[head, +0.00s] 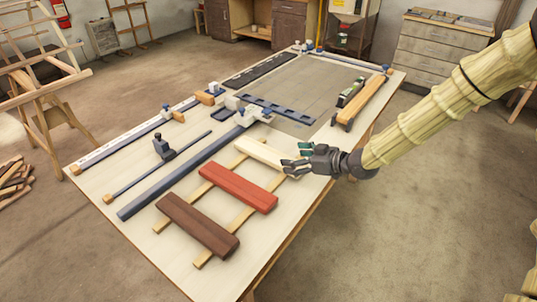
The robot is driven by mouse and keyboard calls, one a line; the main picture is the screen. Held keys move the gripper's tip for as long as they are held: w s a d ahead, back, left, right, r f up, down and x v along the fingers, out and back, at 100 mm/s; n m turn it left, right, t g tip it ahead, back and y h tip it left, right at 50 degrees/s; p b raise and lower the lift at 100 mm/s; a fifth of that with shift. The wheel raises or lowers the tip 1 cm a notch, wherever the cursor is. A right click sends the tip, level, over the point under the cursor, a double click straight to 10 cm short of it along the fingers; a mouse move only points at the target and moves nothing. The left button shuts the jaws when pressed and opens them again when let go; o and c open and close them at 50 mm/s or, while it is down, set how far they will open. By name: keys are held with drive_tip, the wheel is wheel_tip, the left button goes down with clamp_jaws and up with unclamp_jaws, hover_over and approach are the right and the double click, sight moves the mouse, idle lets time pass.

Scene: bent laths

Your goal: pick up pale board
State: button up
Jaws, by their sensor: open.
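The pale board (262,151) lies across two thin wooden laths on the workbench, the farthest of three boards there. A red board (238,188) lies beside it on the nearer side, and a dark brown board (197,225) lies nearest. My gripper (291,163) is open at the right end of the pale board, with its fingers pointing left. The fingers overlap that end in the picture and hide part of it. I cannot tell whether they touch it.
A wooden easel (50,110) stands left; drawers (440,50) stand behind.

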sight(278, 157)
drive_tip(key=shift+w+a+f, duration=0.25)
drive_tip(key=shift+a, duration=0.1)
drive_tip(key=shift+w+a+f+p, duration=0.15)
drive_tip(key=shift+w+a+p, duration=0.15)
drive_tip(key=shift+a, duration=0.35)
drive_tip(key=shift+f+p+x, duration=0.2)
drive_tip(key=shift+p+x, duration=0.35)
drive_tip(key=shift+x, duration=1.45)
drive_tip(key=shift+s, duration=0.1)
drive_tip(key=shift+c, duration=0.2)
drive_tip(key=c, duration=1.2)
